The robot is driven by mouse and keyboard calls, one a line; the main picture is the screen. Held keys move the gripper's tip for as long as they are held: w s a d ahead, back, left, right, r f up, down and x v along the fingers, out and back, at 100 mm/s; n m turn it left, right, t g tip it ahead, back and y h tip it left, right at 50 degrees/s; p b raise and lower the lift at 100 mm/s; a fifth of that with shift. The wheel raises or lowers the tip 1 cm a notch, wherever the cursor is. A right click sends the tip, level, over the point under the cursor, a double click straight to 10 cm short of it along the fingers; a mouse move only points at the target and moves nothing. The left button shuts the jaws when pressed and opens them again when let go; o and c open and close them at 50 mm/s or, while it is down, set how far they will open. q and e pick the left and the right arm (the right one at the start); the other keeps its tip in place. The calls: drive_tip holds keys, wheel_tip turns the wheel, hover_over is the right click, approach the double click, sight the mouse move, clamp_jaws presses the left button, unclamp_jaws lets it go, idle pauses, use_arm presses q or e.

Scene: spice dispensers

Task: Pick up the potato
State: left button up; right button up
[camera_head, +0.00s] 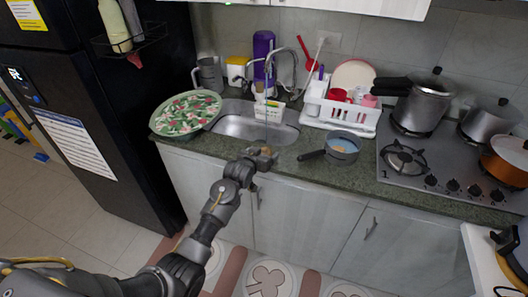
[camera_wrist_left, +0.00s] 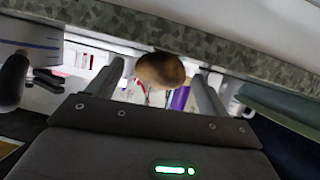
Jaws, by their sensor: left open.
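The potato (camera_wrist_left: 160,70) is a brown, rounded lump in the left wrist view, at the counter's edge. It lies between the two spread fingers of my left gripper (camera_wrist_left: 157,84), with a visible gap on each side. In the head view my left gripper (camera_head: 262,154) is at the front edge of the counter, just in front of the sink. A small brown patch of the potato (camera_head: 267,150) shows at its fingertips, mostly hidden. The left gripper is open. I cannot make out my right gripper.
The counter (camera_head: 290,160) holds a sink (camera_head: 232,128), a patterned round tray (camera_head: 160,125) left of it, and a small pan (camera_head: 343,150) to the right. A white dish rack (camera_head: 345,118) stands behind the pan. The stove (camera_head: 400,180) with several pots is further right.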

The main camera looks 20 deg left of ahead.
use_arm(q)
drive_tip(key=shift+x, duration=0.9)
drive_tip(key=c, duration=1.1)
drive_tip(key=shift+o, duration=0.2)
